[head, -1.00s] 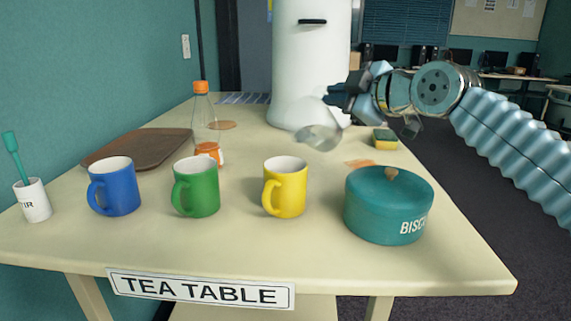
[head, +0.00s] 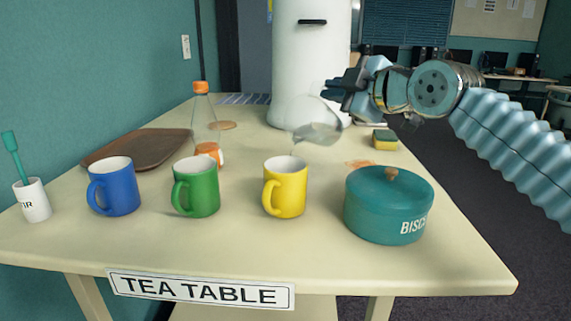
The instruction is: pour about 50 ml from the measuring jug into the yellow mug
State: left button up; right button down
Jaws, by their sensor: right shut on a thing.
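The clear measuring jug (head: 318,132) is tilted to the left, its lip above and behind the yellow mug (head: 287,192). A faint thin streak shows between the lip and the mug's rim; it looks like falling liquid. The mug stands upright on the table, its handle to the left; the level inside is hidden. My right gripper (head: 338,97) is shut on the jug and holds it above the table. The jug's handle is mostly hidden by the gripper. My left gripper is not in view.
On the tea table (head: 330,268) stand a green mug (head: 197,188), a blue mug (head: 114,188), a teal biscuit tin (head: 388,208), an orange-capped bottle (head: 205,125), a brown tray (head: 140,148), a stirrer cup (head: 34,202) and a sponge (head: 385,139). A white cylinder (head: 305,70) stands behind the jug.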

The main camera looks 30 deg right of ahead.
jog(key=shift+s+a+r+n, duration=0.15)
jog(key=shift+a+r+n, duration=0.15)
jog(key=shift+r+n, duration=0.1)
dwell(1.5)
jog(key=shift+d, duration=0.1)
jog(key=d+f+m, duration=0.1)
jog(key=w+d+f+m+g, duration=0.1)
jog(key=f+m, duration=0.1)
jog(key=d+f+m+y, duration=0.1)
jog(key=f, duration=0.1)
jog(key=shift+w+g, duration=0.25)
jog(key=shift+g, duration=0.05)
jog(key=shift+w+d+f+m, duration=0.1)
jog(key=shift+d+f+m, duration=0.15)
jog(key=shift+m, duration=0.15)
dwell(1.0)
